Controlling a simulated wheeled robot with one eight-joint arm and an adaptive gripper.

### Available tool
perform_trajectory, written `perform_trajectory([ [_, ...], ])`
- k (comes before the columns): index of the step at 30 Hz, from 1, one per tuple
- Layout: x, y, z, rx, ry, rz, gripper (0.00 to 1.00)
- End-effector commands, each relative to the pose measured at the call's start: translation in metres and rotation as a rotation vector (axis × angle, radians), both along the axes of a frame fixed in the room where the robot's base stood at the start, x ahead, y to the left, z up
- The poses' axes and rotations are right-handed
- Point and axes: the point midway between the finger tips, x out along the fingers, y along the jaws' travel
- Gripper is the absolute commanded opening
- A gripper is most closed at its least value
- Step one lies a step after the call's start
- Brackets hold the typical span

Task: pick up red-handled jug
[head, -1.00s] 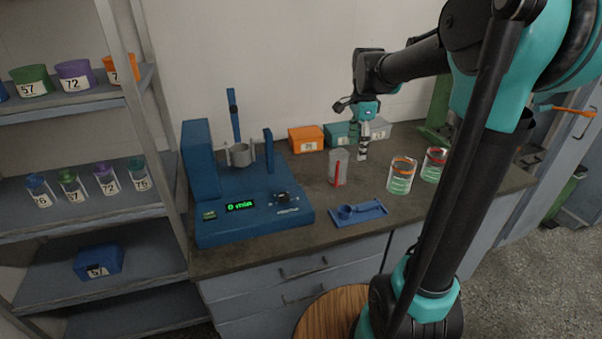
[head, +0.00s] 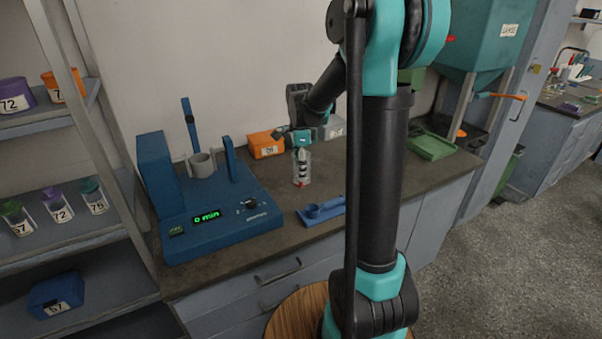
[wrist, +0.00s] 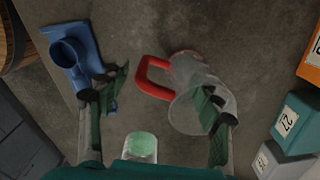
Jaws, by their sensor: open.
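The red-handled jug (head: 302,172) is clear and stands on the dark bench, right of the blue shaker. In the wrist view the jug (wrist: 190,72) lies right of centre, with its red handle (wrist: 150,78) on its left side. My gripper (head: 303,150) is at the jug in the head view, partly overlapping it. In the wrist view my gripper (wrist: 160,100) is open, one finger left of the handle and the other overlapping the jug's clear body. I cannot tell whether that finger is inside, above or touching the jug. The jaws hold nothing.
A blue sieve shaker (head: 215,205) reads 0 min. An orange bin (head: 266,146) stands behind. In the wrist view a jar with green contents (wrist: 141,147) is close to the gripper, and teal bin (wrist: 294,122) is at right.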

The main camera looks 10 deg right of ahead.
Motion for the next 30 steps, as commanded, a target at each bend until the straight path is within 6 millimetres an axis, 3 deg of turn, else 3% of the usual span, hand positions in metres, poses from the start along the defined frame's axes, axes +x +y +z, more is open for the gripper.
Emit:
perform_trajectory([
  [5, -0.001, 0.001, -0.011, 0.0, 0.0, 0.0, 0.65],
  [15, -0.004, 0.002, -0.053, 0.0, 0.0, 0.0, 0.65],
  [23, -0.004, 0.002, -0.055, 0.0, 0.0, 0.0, 0.65],
  [30, -0.004, 0.002, -0.055, 0.0, 0.0, 0.0, 0.38],
])
